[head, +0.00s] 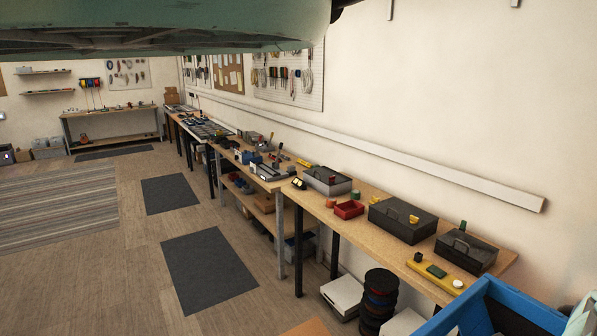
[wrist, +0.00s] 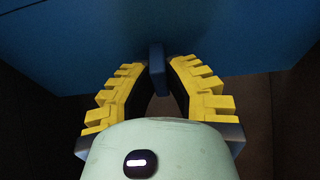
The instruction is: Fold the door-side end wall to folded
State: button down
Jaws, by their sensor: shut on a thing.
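In the wrist view, a dark blue panel (wrist: 75,45) fills the top of the picture, with a small blue tab (wrist: 157,56) standing out from it. My gripper (wrist: 158,72) has yellow ribbed fingers on either side of this tab and is shut on it. The fingertips are close to the panel face. In the head view, part of a blue folding crate (head: 500,303) shows at the bottom right, cut off by the frame. I cannot tell from these views which wall the tab belongs to or its exact angle. My gripper does not show in the head view.
A long workbench (head: 375,200) runs along the wall, with dark toolboxes (head: 403,220), a red tray (head: 348,209) and a yellow level (head: 434,271). Black spools (head: 379,295) stand beneath it. The floor (head: 110,265) at left is open, with dark mats (head: 207,270).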

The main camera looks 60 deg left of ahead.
jog(key=shift+p+v, duration=0.5)
jog(key=shift+v, duration=0.4)
jog(key=shift+r, duration=0.15)
jog(key=shift+p+v, duration=0.8)
jog(key=shift+v, duration=0.15)
jog(key=shift+a+r, duration=0.15)
jog(key=shift+a, duration=0.05)
jog(key=shift+r, duration=0.1)
jog(key=shift+d+r+p, duration=0.3)
jog(key=shift+r+p, duration=0.5)
jog(key=shift+r, duration=0.25)
